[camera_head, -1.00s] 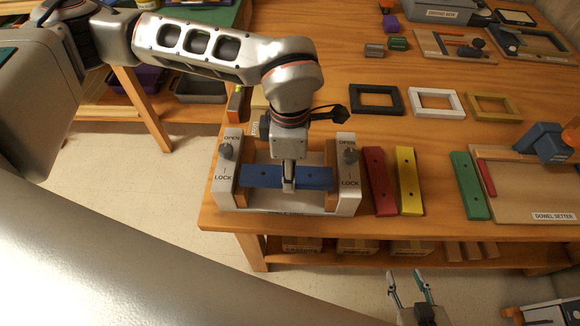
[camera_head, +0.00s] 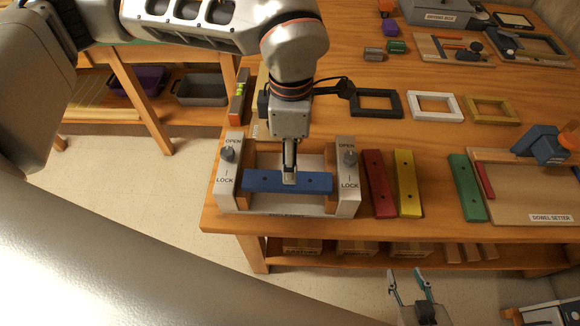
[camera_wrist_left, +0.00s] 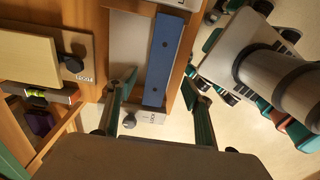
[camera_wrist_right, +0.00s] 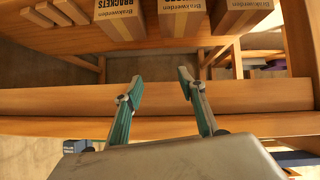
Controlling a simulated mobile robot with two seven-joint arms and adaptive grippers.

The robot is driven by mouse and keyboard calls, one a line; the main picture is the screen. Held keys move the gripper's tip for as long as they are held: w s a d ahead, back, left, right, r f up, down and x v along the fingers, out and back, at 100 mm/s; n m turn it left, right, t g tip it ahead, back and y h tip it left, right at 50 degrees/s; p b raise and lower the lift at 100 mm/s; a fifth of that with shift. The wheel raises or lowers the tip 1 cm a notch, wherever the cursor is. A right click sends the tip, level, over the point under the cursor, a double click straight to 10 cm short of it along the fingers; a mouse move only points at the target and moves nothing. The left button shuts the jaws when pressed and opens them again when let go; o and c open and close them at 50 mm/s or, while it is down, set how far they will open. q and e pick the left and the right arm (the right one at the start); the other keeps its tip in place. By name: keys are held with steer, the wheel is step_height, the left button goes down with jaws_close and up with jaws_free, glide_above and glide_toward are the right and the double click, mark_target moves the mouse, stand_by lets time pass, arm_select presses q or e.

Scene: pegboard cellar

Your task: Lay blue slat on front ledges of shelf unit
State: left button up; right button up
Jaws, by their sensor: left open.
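The blue slat (camera_head: 262,181) lies across the front of the grey-and-wood unit with two side blocks (camera_head: 229,190), which I take as the shelf unit. Its ends appear to rest on the wooden ledges inside the blocks. My left gripper (camera_head: 290,179) points down at the slat's middle. In the left wrist view its fingers (camera_wrist_left: 161,73) are spread on either side of the slat (camera_wrist_left: 160,55). They look apart from it; the exact height is hard to tell. My right gripper (camera_head: 406,271) is open and empty, low in front of the table; its fingers (camera_wrist_right: 159,77) are spread in the right wrist view.
Each side block has a dark knob marked OPEN and LOCK. Red (camera_head: 379,184), yellow (camera_head: 407,184) and green (camera_head: 468,188) slats lie to the right. Black, white and tan frames lie behind. Boxes (camera_wrist_right: 181,18) stand on the lower shelf near my right gripper.

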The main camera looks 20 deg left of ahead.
arm_select(q)
step_height(320, 180, up, 7)
steer(key=shift+f, duration=0.2)
arm_select(e)
steer(key=shift+s+a+r, duration=0.1)
steer(key=shift+s+a, duration=0.05)
steer(key=shift+s, duration=0.15)
steer(key=shift+w+r, duration=0.2)
steer(key=shift+w, duration=0.15)
